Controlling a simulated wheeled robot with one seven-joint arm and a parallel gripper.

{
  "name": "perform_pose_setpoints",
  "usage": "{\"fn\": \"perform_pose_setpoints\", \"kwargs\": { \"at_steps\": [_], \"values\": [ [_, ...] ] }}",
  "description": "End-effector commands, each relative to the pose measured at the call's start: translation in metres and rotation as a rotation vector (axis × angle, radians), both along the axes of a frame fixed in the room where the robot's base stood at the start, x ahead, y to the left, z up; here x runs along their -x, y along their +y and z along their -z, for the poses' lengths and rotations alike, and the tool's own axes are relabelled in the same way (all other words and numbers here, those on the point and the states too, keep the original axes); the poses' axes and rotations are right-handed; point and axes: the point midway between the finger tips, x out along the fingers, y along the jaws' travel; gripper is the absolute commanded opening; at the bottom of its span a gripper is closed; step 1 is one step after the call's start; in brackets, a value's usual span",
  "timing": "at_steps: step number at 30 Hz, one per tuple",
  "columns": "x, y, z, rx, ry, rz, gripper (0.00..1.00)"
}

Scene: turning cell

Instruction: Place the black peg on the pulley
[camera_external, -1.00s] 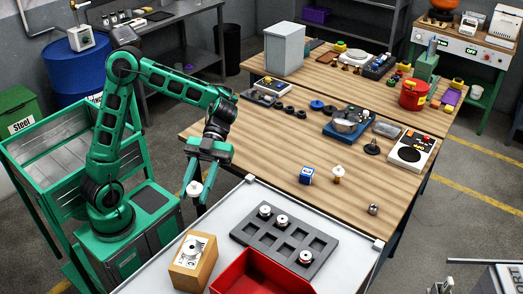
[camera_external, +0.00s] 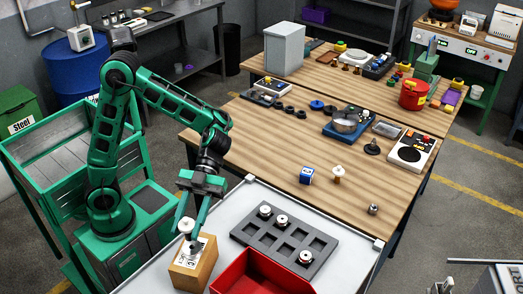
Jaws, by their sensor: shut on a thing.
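My gripper (camera_external: 191,227) points down over the front left of the white table. It is shut on a small white round piece (camera_external: 186,225), held between the fingers just above the wooden block (camera_external: 184,279). I cannot tell what this piece is; a finger covers part of it.
A grey tray (camera_external: 266,238) with square pockets holds several white pulley-like spools. A red bin (camera_external: 222,281) stands in front of it, close right of the block. A blue box (camera_external: 306,175) and a white-and-tan piece (camera_external: 338,174) stand on the wooden table.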

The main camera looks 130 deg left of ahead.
Motion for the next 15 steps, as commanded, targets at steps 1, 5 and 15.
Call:
{"fn": "perform_pose_setpoints", "kwargs": {
  "at_steps": [1,5,15],
  "values": [
    [0.000,-0.001,0.003,0.002,0.001,-0.001,0.07],
    [0.000,-0.001,0.020,0.003,0.004,-0.002,0.07],
    [0.000,0.000,0.040,-0.001,0.001,-0.001,0.07]
  ]
}}
